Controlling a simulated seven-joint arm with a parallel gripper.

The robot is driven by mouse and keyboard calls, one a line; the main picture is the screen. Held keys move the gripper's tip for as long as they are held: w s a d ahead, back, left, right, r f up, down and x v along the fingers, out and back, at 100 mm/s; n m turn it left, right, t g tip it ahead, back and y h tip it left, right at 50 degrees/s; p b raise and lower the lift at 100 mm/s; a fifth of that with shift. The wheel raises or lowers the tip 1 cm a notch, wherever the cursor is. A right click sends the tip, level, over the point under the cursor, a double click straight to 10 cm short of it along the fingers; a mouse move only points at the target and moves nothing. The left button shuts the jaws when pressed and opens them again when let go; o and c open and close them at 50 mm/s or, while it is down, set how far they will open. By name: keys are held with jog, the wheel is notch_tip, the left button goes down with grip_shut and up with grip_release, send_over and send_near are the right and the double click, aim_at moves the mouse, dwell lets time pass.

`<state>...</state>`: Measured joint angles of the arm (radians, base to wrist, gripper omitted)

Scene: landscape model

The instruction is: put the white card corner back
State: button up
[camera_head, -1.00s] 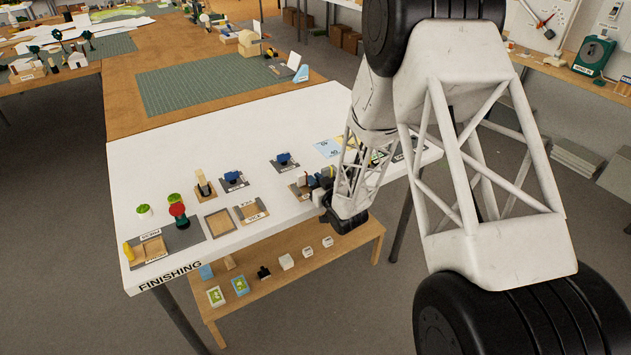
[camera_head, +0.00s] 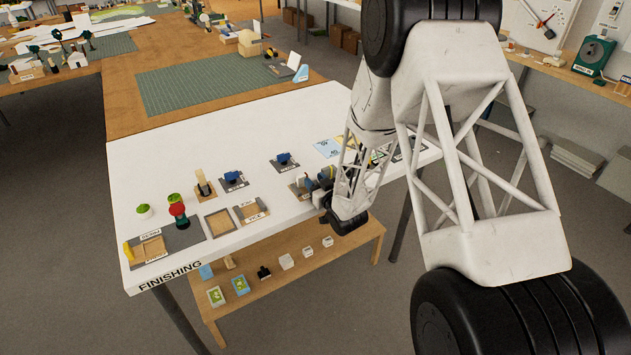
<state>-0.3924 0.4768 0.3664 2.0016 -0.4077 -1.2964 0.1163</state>
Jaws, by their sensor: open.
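My gripper (camera_head: 322,187) is low over the right part of the white finishing table, at a small brown tray (camera_head: 297,192) near the front edge. It is open. Parts of the tray and whatever lies in it are hidden behind the gripper and my arm. I cannot make out the white card corner for certain; any small pale piece at the tray is too small and covered to tell.
Dark mats with blue items (camera_head: 284,160) lie behind the tray. An empty wooden tray (camera_head: 219,224), a red-topped item (camera_head: 178,209) and a green-topped pot (camera_head: 144,211) stand to the left. Small white blocks (camera_head: 287,262) sit on the lower shelf (camera_head: 330,263).

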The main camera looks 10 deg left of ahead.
jog(key=shift+v, duration=3.9)
